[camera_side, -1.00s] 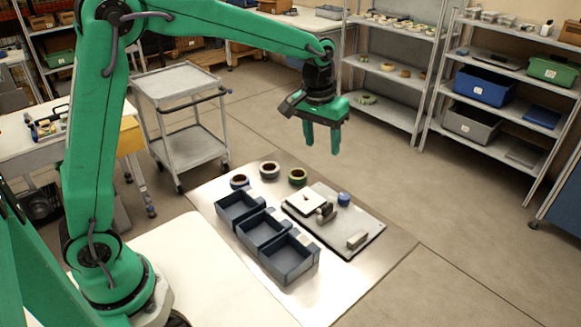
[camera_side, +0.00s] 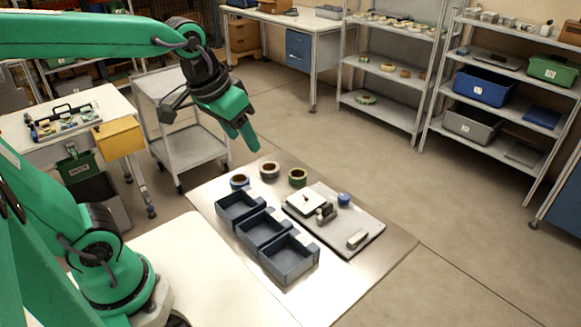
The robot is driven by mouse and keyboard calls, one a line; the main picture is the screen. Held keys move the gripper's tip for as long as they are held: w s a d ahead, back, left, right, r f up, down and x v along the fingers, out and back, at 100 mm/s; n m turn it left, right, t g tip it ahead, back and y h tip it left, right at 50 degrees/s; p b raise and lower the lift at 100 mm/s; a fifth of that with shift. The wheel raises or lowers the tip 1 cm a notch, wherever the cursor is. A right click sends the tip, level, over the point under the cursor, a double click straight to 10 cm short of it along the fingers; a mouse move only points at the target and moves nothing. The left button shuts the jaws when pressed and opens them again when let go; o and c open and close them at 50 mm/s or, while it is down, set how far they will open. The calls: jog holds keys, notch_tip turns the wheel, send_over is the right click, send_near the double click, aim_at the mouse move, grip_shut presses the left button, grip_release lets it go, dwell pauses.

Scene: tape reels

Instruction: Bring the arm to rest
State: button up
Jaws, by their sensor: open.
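My gripper (camera_side: 244,143) is green. It hangs in the air above and behind the far left end of the metal work surface, pointing down and to the right. Its fingers are open and I see nothing between them.
Three dark blue bins (camera_side: 289,262) stand in a row on the metal surface (camera_side: 335,292). A grey board (camera_side: 365,225) beside them carries small items, and a small blue piece (camera_side: 344,199) is at its edge. A grey cart (camera_side: 195,150) stands behind the gripper. Shelves (camera_side: 380,105) stand at the back right.

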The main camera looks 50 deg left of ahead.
jog(key=s+f+t, duration=0.1)
jog(key=s+f, duration=0.1)
jog(key=s, duration=0.5)
jog(key=shift+a+m, duration=0.4)
